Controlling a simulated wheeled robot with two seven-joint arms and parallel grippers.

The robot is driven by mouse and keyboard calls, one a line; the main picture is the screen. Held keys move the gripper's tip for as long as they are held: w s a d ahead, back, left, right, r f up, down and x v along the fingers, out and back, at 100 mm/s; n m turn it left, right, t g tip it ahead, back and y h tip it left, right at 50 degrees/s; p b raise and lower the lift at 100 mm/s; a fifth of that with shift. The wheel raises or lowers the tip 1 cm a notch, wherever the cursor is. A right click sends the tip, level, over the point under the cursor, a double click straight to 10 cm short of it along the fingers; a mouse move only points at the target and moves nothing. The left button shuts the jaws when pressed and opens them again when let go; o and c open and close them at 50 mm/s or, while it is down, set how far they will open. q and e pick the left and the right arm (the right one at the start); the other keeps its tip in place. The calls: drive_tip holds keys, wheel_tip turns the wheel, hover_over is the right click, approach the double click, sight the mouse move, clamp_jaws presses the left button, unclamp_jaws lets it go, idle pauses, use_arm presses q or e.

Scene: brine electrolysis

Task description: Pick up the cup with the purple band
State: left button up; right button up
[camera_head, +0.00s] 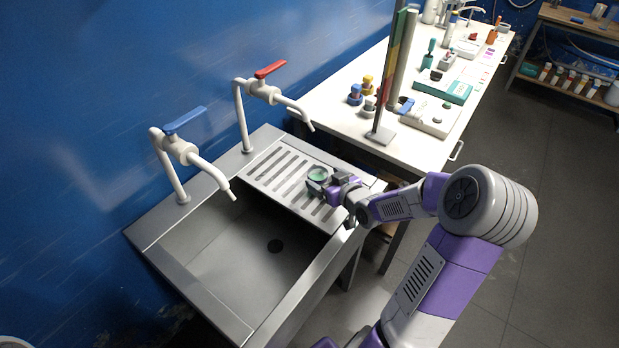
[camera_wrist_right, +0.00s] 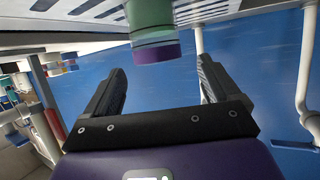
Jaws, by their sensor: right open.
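The cup (camera_head: 318,173) stands on the slotted draining board beside the sink; from above I see its round rim and green inside. My right gripper (camera_head: 323,187) is at the cup, coming from the right. In the wrist view its two fingers (camera_wrist_right: 160,73) are apart with nothing gripped between them, and the cup lies just ahead, left of the middle between them. My left gripper is not in view.
The draining board (camera_head: 263,182) adjoins a deep sink basin (camera_head: 215,245). Taps with a blue lever (camera_head: 184,120) and a red lever (camera_head: 270,69) stand behind. A white bench (camera_head: 335,118) with a metal stand and lab items is at the back right.

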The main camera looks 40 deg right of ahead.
sight(313, 172)
drive_tip(key=shift+w+d+f, duration=0.1)
drive_tip(key=shift+w+f, duration=0.25)
drive_tip(key=shift+w, duration=0.05)
drive_tip(key=shift+f+b, duration=0.1)
drive_tip(key=shift+b, duration=0.4)
drive_tip(key=b+x, duration=0.2)
drive_tip(key=x, duration=0.2)
drive_tip(key=shift+w+d+f, duration=0.1)
drive_tip(key=shift+w+f, duration=0.05)
drive_tip(key=shift+f, duration=0.1)
drive_tip(key=shift+r, duration=0.1)
drive_tip(key=c, duration=1.3)
